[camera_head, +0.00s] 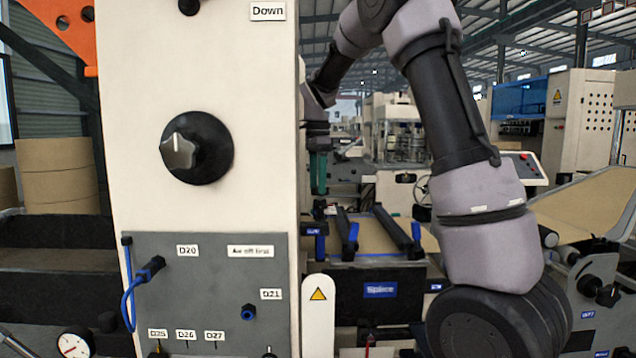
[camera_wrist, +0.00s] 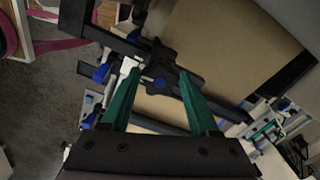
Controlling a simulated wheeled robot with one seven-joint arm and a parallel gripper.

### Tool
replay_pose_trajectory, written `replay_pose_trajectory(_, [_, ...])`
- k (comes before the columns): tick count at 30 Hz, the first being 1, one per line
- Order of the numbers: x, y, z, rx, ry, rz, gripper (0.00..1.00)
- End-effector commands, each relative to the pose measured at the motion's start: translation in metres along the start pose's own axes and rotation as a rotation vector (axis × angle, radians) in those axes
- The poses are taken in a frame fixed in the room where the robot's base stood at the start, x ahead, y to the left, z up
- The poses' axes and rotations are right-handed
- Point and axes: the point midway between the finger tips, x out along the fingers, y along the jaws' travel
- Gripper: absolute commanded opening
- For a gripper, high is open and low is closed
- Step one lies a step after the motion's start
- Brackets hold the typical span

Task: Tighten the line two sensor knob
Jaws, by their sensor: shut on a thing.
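In the wrist view, a black lobed knob (camera_wrist: 172,62) with a blue spot at its centre sits on a dark bar, in front of brown kraft web. I take it to be the sensor knob, but no label naming it is legible. My gripper (camera_wrist: 158,78) has its green fingers on either side of the knob and is shut on it. In the head view my gripper (camera_head: 318,188) points down behind the cream panel's right edge, above the splice unit. The knob is too small or hidden to make out there.
A cream column (camera_head: 255,130) with a large dial (camera_head: 198,148) stands close at left. A grey panel (camera_head: 200,295) with a blue cable is below it. Dark rails (camera_head: 397,232) lie over kraft web, above a "Splice" label (camera_head: 380,290). A kraft sheet (camera_head: 585,210) slopes at right.

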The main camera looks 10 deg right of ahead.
Motion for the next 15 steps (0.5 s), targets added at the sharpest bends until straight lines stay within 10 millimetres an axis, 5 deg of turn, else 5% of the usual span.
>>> replay_pose_trajectory(15, [-0.0039, -0.0025, 0.0008, 0.055, -0.002, -0.01, 0.06])
